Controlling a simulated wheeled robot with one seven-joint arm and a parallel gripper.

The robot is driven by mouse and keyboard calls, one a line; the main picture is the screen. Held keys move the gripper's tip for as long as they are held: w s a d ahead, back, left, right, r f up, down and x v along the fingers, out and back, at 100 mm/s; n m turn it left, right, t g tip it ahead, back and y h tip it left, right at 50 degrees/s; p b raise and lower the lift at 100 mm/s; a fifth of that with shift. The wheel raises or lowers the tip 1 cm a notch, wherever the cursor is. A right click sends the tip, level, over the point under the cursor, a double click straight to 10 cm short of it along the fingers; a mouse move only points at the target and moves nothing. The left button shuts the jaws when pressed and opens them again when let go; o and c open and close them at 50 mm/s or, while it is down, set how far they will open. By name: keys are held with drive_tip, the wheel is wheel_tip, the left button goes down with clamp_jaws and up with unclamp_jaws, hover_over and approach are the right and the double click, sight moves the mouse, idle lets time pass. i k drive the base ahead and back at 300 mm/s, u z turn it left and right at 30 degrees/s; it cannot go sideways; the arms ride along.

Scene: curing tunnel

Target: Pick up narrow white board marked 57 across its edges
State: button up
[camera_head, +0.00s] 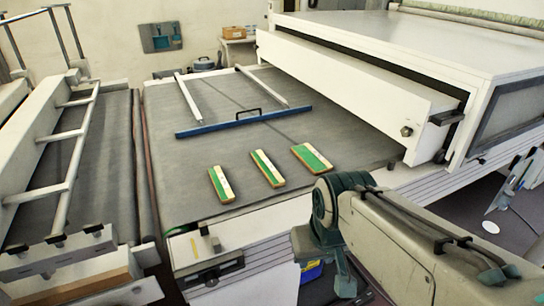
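Three small narrow boards lie apart on the dark grey belt (190,140), near its front edge. They are the left board (221,185), the middle board (267,168) and the right board (311,158). Each has green and white on top and brown edges. The right one looks the widest. I cannot read any number, so I cannot tell which is marked 57. My arm comes in from the lower right and bends down in front of the belt, to the right of and nearer than the boards. My gripper's fingers do not show.
A blue bar (243,121) with a black handle and white side rails lies across the belt behind the boards. A large white machine (400,45) stands at the right. A second belt with a ladder-like white frame (65,165) is at the left. The belt around the boards is clear.

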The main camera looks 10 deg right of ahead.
sight(277, 181)
drive_tip(key=k, duration=1.2)
drive_tip(key=z, duration=0.8)
drive_tip(key=i, duration=1.05)
drive_tip(key=u, duration=0.55)
drive_tip(key=i, duration=0.75)
drive_tip(key=u, duration=0.75)
